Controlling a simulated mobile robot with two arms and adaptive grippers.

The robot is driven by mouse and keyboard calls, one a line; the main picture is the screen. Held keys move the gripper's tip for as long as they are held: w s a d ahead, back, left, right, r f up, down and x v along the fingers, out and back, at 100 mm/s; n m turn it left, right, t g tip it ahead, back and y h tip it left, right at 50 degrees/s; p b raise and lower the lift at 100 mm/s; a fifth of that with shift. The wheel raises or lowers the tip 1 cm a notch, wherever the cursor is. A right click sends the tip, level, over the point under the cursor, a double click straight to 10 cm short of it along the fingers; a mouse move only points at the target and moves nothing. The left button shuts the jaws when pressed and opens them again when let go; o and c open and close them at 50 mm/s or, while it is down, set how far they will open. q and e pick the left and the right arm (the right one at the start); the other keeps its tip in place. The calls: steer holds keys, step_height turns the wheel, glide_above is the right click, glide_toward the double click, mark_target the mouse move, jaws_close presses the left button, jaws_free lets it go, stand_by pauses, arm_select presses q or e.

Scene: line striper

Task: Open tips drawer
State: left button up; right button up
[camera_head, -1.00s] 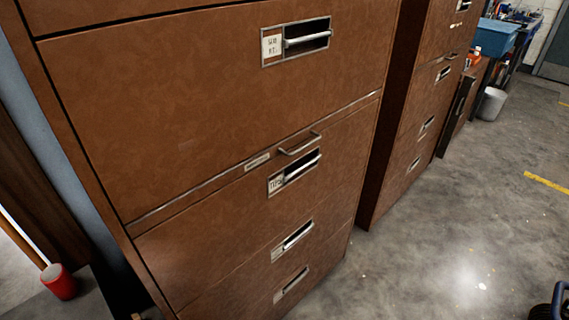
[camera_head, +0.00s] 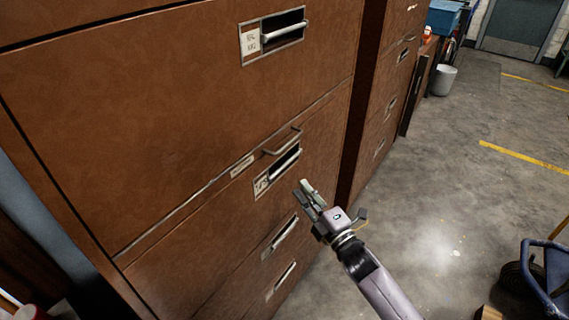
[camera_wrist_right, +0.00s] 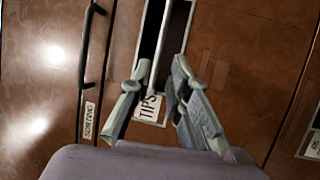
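The tips drawer (camera_head: 225,220) is a brown cabinet front, closed, in the head view. Its recessed pull handle (camera_head: 284,164) has a small label (camera_head: 262,186) beside it. In the right wrist view the label (camera_wrist_right: 149,108) reads "TIPS", and the light handle bar (camera_wrist_right: 187,25) runs up the dark recess. My right gripper (camera_head: 308,190) is just right of the handle in the head view. In the wrist view its two fingers (camera_wrist_right: 160,66) are apart, one on each side of the lower end of the recess. Contact with the handle cannot be told. My left gripper is out of view.
A dark handle (camera_wrist_right: 92,45) beside a "SORTING" label (camera_wrist_right: 88,121) is close to the right gripper. More drawers are above and below. A second cabinet (camera_head: 385,90) stands beyond. Open concrete floor (camera_head: 430,185) lies right, with a blue-framed object (camera_head: 545,270) at the lower right.

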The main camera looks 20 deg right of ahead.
mark_target(285, 164)
steer(key=x, duration=1)
steer(key=shift+w+a+p, duration=0.1)
steer(key=shift+w+p, duration=0.05)
steer(key=shift+p, duration=0.2)
steer(key=shift+c, duration=0.3)
jaws_close()
